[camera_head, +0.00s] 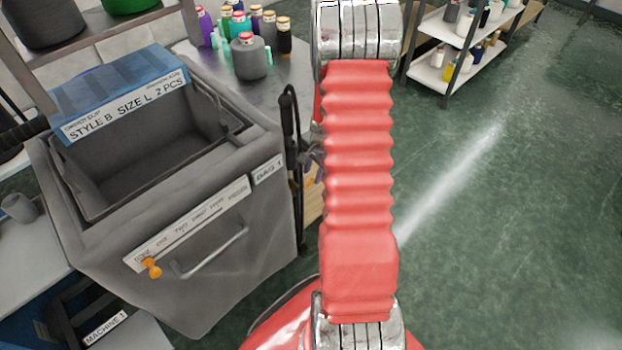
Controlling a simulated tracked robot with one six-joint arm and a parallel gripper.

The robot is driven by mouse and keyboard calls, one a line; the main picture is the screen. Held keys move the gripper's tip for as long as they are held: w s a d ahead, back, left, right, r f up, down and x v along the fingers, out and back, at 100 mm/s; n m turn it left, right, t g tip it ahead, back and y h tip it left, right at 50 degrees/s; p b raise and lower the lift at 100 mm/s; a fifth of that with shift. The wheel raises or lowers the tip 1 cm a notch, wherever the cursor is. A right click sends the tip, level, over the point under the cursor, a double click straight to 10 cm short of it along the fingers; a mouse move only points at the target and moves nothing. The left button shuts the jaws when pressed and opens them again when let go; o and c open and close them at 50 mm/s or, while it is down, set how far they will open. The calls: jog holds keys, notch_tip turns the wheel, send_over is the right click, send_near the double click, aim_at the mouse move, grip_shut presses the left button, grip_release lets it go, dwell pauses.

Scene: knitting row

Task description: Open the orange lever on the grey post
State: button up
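A small orange part (151,267) sticks out from the front of a grey bin (225,262), at the left end of a metal bar handle (212,255). I cannot tell whether it is the lever. No grey post with an orange lever on it shows clearly. My red arm rises through the middle of the view and hides what is behind it. A small dark grey claw-like part (313,160) shows at the arm's left edge and may be my gripper. It is mostly hidden, well right of the orange part, and its opening cannot be made out.
A shelf (432,78) is at upper right. The green floor (510,210) is clear.

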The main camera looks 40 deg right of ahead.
aim_at(311, 181)
jog(key=shift+w+f, duration=0.2)
jog(key=shift+f, duration=0.8)
jog(key=shift+w+f, duration=0.2)
jog(key=shift+f, duration=0.8)
jog(key=shift+c, duration=0.3)
grip_shut()
